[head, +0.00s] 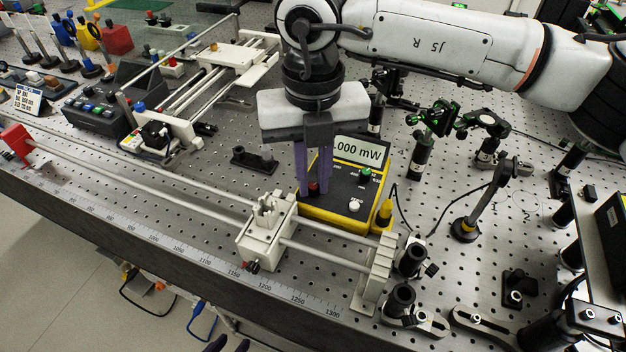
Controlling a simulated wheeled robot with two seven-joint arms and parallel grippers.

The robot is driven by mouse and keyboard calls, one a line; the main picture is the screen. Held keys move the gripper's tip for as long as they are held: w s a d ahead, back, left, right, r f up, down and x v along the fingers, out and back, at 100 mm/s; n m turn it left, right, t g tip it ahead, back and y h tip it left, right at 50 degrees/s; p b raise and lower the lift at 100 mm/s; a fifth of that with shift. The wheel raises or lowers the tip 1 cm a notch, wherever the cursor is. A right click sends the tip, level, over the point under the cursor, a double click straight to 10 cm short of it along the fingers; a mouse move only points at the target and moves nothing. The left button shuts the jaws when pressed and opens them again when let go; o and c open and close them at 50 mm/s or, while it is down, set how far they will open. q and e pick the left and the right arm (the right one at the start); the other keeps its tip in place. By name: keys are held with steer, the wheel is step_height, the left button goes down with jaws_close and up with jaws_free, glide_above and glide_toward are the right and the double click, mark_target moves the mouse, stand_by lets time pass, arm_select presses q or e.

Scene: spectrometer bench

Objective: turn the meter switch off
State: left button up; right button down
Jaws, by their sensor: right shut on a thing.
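The power meter (337,197) has a yellow body, a dark face and a tilted display (362,151) reading ".000 mW". Its face carries a red-topped control (314,188), a green knob (365,175) and a white knob (354,206). My right gripper (313,189) points down over the left part of the meter. Its purple fingers are shut on the red-topped control, which they partly hide. I cannot read the switch position.
A rail with a white carriage (264,240) and a white end block (373,274) runs in front of the meter. Optic mounts (435,125) crowd the right side. A dark control box (118,100) is at left.

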steer(key=shift+f+n+b, duration=0.15)
steer(key=shift+n+b, duration=0.5)
steer(key=shift+n, duration=0.25)
steer(key=shift+n+b, duration=0.3)
steer(key=shift+n, duration=0.2)
steer(key=n+b, duration=0.1)
steer(key=n, duration=0.1)
steer(key=shift+n, duration=0.4)
steer(key=shift+n+b, duration=0.35)
steer(key=shift+n, duration=0.05)
steer(key=shift+n+b, duration=0.3)
steer(key=shift+n, duration=1.6)
arm_select(q)
steer(key=f, duration=0.1)
steer(key=d+f, duration=0.1)
steer(key=w+f, duration=0.1)
steer(key=shift+d+f+b, duration=0.1)
steer(key=shift+d+b, duration=0.1)
steer(key=shift+b, duration=0.2)
arm_select(e)
steer(key=shift+r+n, duration=0.2)
steer(key=shift+n, duration=0.7)
